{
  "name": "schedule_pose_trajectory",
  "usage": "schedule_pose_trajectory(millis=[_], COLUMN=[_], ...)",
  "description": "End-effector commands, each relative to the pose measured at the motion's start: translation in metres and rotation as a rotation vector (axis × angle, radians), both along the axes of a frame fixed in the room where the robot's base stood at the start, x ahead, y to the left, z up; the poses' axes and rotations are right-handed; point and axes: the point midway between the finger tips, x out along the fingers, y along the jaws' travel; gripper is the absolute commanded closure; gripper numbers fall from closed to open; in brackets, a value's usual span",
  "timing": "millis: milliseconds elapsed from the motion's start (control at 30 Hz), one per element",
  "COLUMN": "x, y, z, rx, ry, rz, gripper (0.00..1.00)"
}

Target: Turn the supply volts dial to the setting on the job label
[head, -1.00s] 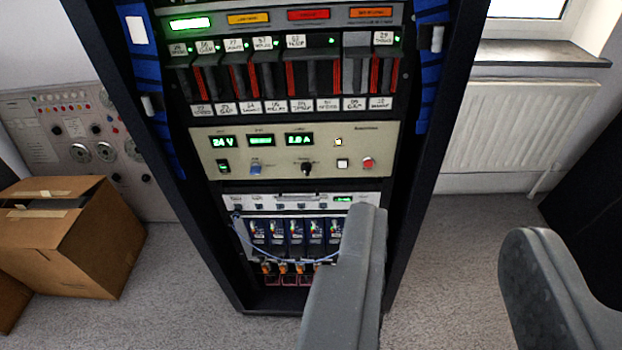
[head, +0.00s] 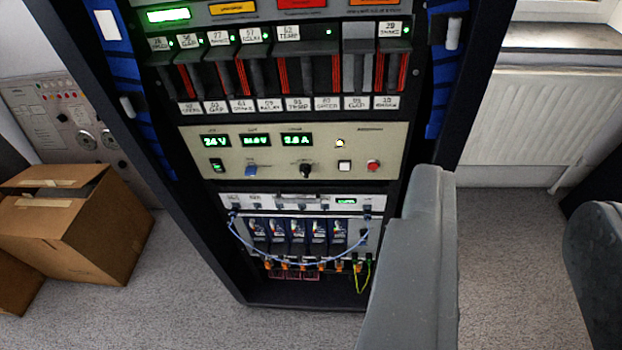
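The supply panel (head: 360,143) is a cream strip in the middle of a dark rack. Its left display (head: 215,141) reads 24 V and its right display (head: 296,140) about 2.0 A; the middle display (head: 256,140) is hard to read. Below sit a blue knob (head: 251,170) and a black knob (head: 305,170). Their lettering is too small to tell which is the volts dial. My gripper (head: 515,193) is open and empty, its grey fingers right of the knobs, touching neither. I cannot pick out the job label.
Labelled modules (head: 290,75) fill the rack above, and a blue cable (head: 290,262) loops below the panel. A cardboard box (head: 75,225) stands on the floor at left, before a grey cabinet (head: 60,110). A radiator (head: 535,125) is on the right wall.

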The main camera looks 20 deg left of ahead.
Motion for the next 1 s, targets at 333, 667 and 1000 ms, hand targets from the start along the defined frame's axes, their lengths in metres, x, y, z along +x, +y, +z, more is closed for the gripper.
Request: schedule_pose_trajectory(millis=[333,667,1000], x=[0.061,0.19,0.253], y=[0.015,0.067,0.126], z=[-0.022,-0.115,-0.241], rx=[-0.021,-0.088,-0.165], ry=[-0.007,-0.062,-0.129], rz=[0.03,0.106,0.181], gripper=[0.69,0.69,0.69])
